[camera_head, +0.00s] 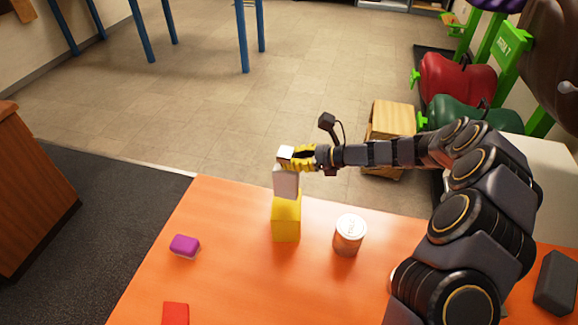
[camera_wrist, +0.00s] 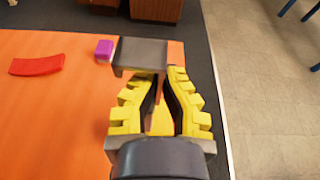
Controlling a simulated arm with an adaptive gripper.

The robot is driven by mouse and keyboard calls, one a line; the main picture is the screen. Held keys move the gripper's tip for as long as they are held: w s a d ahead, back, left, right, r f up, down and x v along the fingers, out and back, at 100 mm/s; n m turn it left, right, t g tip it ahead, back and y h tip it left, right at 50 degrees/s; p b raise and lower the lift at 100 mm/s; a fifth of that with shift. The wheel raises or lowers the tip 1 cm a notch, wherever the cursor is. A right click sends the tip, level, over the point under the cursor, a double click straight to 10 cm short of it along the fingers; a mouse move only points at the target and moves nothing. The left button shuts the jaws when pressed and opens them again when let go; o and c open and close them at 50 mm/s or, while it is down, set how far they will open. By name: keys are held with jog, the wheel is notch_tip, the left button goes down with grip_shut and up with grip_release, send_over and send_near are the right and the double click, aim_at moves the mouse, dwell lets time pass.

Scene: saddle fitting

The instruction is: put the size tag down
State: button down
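A pale grey piece (camera_head: 286,182), the only thing at my gripper and apparently the size tag, has a bright top and a flat front face. My gripper (camera_head: 300,157), with yellow fingers, is at its upper right side. In the wrist view the grey piece (camera_wrist: 142,52) lies across the fingertips of my gripper (camera_wrist: 164,76), which close in on it. A yellow block (camera_head: 286,220) stands on the table directly below the piece in the head view. I cannot tell whether the two touch. The fingers hide part of the grey piece.
The orange table (camera_head: 230,285) holds a pale-topped can (camera_head: 348,235) right of the yellow block, a purple block (camera_head: 185,246) to the left, a red piece (camera_head: 175,313) in front and a dark grey block (camera_head: 556,283) at right. The table is clear between the purple and yellow blocks.

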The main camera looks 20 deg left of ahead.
jog(key=shift+f, duration=1.25)
jog(key=shift+f, duration=0.15)
jog(key=c, duration=1.2)
grip_release()
jog(key=shift+o, duration=0.2)
jog(key=v, duration=1.2)
